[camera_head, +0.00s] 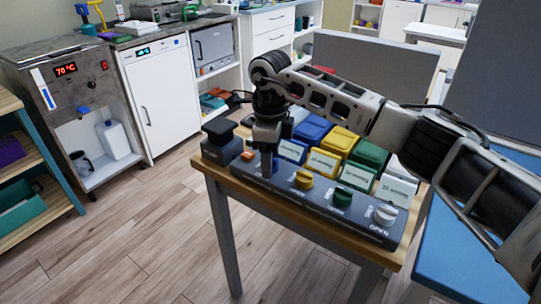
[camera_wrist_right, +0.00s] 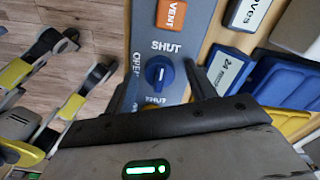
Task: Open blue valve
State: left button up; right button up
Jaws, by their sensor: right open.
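The blue valve (camera_wrist_right: 159,72) is a round knob with a white pointer mark on the dark grey panel (camera_wrist_right: 178,18). In the right wrist view its mark runs roughly up and down the picture, towards the upper SHUT label; an OPEN label is at its left. My right gripper (camera_wrist_right: 157,82) is open, with one finger on each side of the knob; I cannot tell whether they touch it. In the head view my right gripper (camera_head: 267,165) points down over the panel (camera_head: 320,205) and mostly hides the blue valve. My left gripper is not in view.
Yellow (camera_head: 304,179), green (camera_head: 342,198) and white (camera_head: 384,215) valves line the panel to the right; an orange VENT piece (camera_wrist_right: 172,14) is beside the blue one. Coloured lidded boxes (camera_head: 340,140) stand behind on the wooden table (camera_head: 216,180). Floor (camera_head: 150,230) at left is clear.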

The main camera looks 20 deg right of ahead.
jog(key=c, duration=1)
jog(key=shift+o, duration=0.2)
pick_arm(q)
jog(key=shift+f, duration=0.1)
pick_arm(e)
jog(key=shift+n, duration=0.5)
jog(key=n, duration=0.3)
jog(key=shift+b, duration=0.4)
jog(key=n, duration=0.5)
jog(key=shift+b, duration=0.35)
jog(key=n, duration=0.5)
jog(key=shift+n, duration=0.3)
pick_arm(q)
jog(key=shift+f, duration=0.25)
pick_arm(e)
jog(key=shift+n, duration=1.6)
